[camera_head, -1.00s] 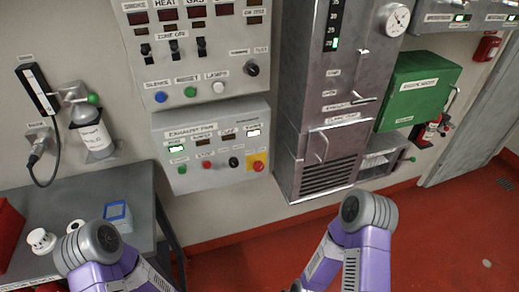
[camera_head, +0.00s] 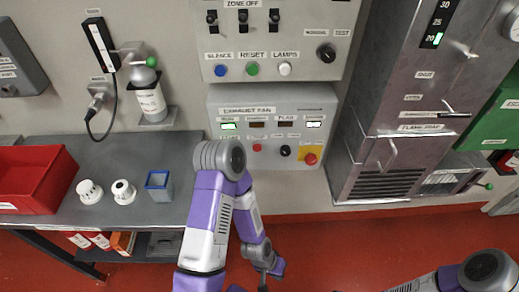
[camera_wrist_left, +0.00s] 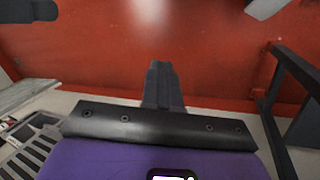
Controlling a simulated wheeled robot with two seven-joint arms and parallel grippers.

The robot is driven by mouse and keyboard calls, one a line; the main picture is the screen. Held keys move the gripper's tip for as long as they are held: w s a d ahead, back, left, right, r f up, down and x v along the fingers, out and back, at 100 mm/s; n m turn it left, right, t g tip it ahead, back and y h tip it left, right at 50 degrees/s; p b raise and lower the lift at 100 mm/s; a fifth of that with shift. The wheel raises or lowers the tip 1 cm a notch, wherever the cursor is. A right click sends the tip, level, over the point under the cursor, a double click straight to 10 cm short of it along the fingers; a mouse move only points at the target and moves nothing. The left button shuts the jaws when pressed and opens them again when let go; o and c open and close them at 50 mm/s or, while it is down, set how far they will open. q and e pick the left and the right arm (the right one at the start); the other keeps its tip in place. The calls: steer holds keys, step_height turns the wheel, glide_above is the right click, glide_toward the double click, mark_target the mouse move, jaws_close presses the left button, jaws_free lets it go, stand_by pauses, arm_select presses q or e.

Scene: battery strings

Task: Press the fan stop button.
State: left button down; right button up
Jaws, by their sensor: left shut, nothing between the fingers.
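The exhaust fan panel (camera_head: 322,104) is a grey box on the wall in the head view. The fan stop button is the small red button (camera_head: 257,147) on its lower row. A black knob (camera_head: 285,150) and a larger red button on a yellow plate (camera_head: 310,158) are right of it. My left arm's joint covers the panel's lower left, hiding the green button there. My left gripper (camera_head: 266,280) hangs low, well below the panel, partly cut off by the frame. In the left wrist view its fingers (camera_wrist_left: 162,85) are together and empty, over red floor. My right gripper is out of view.
A grey bench (camera_head: 100,165) at left holds a red bin (camera_head: 35,180), two white round parts and a blue-rimmed cup (camera_head: 158,185). A metal cabinet (camera_head: 385,150) stands right of the panel. Open red floor lies below the panel.

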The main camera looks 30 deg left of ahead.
mark_target(257, 148)
arm_select(q)
steer(key=w+a+r+m+t+b, duration=0.3)
steer(key=w+a+r+m+t, duration=0.15)
steer(key=w, duration=0.45)
steer(key=w+a+r+m+t+y+b, duration=0.1)
steer(key=w+a+r+m+t+b, duration=0.1)
steer(key=a+r+m, duration=0.4)
steer(key=w+a+r+m+t+y+b, duration=0.2)
steer(key=r+m, duration=0.7)
steer(key=r, duration=0.5)
steer(key=w+a+t+b, duration=0.1)
steer(key=w+a+t, duration=0.1)
steer(key=w+a, duration=0.1)
steer(key=shift+a+y, duration=0.3)
steer(key=shift+a, duration=0.5)
steer(key=shift+w, duration=0.15)
steer(key=w+a+p, duration=0.3)
steer(key=w+a, duration=0.1)
steer(key=w, duration=0.3)
steer(key=shift+w+a, duration=0.25)
steer(key=shift+w+a, duration=0.1)
